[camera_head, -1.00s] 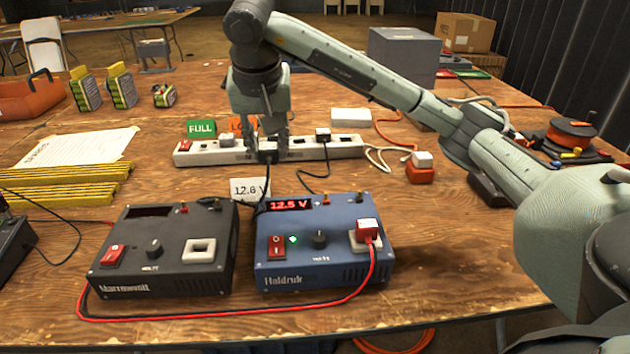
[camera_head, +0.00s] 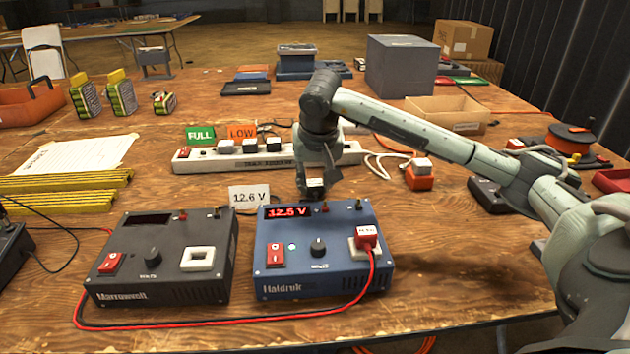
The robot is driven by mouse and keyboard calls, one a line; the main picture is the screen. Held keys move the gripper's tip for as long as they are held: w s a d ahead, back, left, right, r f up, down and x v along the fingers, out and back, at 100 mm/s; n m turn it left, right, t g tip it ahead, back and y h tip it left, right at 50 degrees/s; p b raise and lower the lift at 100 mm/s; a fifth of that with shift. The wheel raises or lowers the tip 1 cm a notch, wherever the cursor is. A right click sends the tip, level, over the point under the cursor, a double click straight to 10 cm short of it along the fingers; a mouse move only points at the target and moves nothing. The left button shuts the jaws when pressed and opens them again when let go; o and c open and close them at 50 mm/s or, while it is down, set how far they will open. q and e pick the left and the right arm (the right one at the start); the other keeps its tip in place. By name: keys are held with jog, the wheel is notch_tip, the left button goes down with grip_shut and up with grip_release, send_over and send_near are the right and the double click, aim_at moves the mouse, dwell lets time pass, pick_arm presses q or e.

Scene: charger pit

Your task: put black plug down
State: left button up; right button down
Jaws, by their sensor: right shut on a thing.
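My right gripper (camera_head: 316,188) is low over the table, just behind the blue charger (camera_head: 315,255). It is shut on a small dark plug with a pale face (camera_head: 316,183), apparently the black plug; fingers hide part of it. Whether it touches the table or charger is unclear. The white power strip (camera_head: 190,161) lies behind it, its right part partly covered by my arm. A dark plug (camera_head: 273,145) shows in the strip. My left gripper is not in view.
A black charger (camera_head: 160,262) stands left of the blue one, with a "12.6 V" card (camera_head: 249,196) behind. A red plug (camera_head: 366,236) with a red cable sits on the blue charger. An orange block (camera_head: 419,180) stands right. Bare table lies right of the blue charger.

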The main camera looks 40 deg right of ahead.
jog(key=shift+f, duration=0.15)
jog(key=c, duration=1.1)
grip_release()
jog(key=shift+c, duration=0.2)
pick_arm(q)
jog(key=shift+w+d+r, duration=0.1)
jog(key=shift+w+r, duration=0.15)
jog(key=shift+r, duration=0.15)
pick_arm(e)
jog(key=shift+r, duration=0.45)
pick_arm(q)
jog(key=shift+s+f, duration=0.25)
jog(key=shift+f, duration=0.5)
pick_arm(e)
jog(key=v, duration=1.1)
jog(key=shift+s+r, duration=0.2)
jog(key=shift+a, duration=0.1)
